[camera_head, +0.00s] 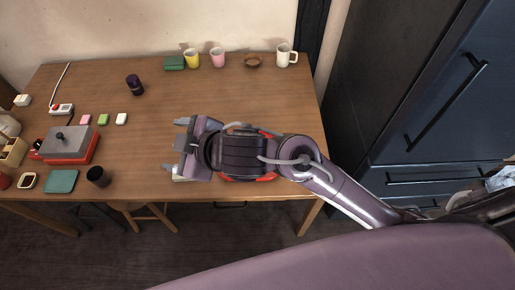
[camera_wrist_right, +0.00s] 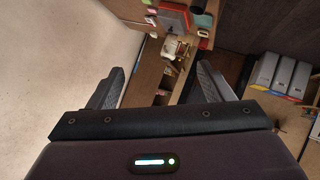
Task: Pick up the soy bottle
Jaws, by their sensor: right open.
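A small dark bottle-like container (camera_head: 135,85) stands on the wooden table (camera_head: 160,103), left of centre towards the back. It looks most like the soy bottle, but no label is readable. A second dark round container (camera_head: 98,176) stands near the front left edge. My right gripper (camera_head: 174,145) is over the middle of the table, open, fingers pointing left. It is to the right of and nearer than the back container, clear of it. In the right wrist view the spread fingers (camera_wrist_right: 158,82) have nothing between them. My left gripper is not in view.
A grey and red appliance (camera_head: 70,144) and a teal pad (camera_head: 61,181) are at left. Yellow (camera_head: 191,58), pink (camera_head: 217,57) and white (camera_head: 286,55) mugs and a brown bowl (camera_head: 252,61) line the back. Red parts under my arm are mostly hidden. A dark cabinet (camera_head: 430,100) stands right.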

